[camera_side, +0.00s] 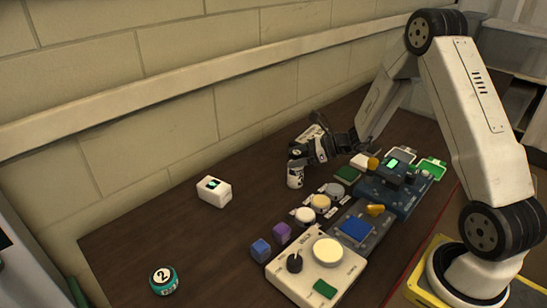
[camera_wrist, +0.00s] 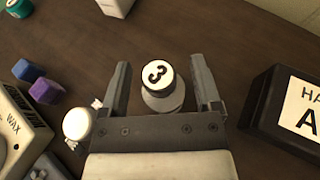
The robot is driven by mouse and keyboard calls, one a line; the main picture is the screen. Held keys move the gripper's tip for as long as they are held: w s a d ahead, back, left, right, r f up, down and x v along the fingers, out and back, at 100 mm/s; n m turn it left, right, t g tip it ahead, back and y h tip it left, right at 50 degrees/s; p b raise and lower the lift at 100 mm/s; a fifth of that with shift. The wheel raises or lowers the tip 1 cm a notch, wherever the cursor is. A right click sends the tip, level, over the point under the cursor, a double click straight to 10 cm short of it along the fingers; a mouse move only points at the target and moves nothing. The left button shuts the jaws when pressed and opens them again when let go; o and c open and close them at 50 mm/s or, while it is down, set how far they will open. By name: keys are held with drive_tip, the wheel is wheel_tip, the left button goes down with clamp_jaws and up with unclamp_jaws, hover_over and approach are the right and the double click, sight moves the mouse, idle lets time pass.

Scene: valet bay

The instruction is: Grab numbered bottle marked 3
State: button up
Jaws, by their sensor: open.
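The bottle marked 3 (camera_wrist: 160,80) stands upright on the table in the wrist view, its white cap with a black 3 facing the camera. My gripper (camera_wrist: 163,84) is open, with one finger on each side of this bottle and a visible gap to each. In the side view my gripper (camera_side: 300,150) is low over the table at the bottle (camera_side: 295,178), whose top is partly hidden by the fingers. A teal bottle marked 2 (camera_side: 163,280) stands apart at the table's near left corner.
Blue and purple cubes (camera_side: 261,250) and a white panel with knobs (camera_side: 316,272) lie nearer the camera. In the wrist view, a black box with a lettered label (camera_wrist: 288,103) stands close on the right.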

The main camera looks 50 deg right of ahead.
drive_tip(key=shift+c, duration=0.2)
clamp_jaws()
idle(1.2)
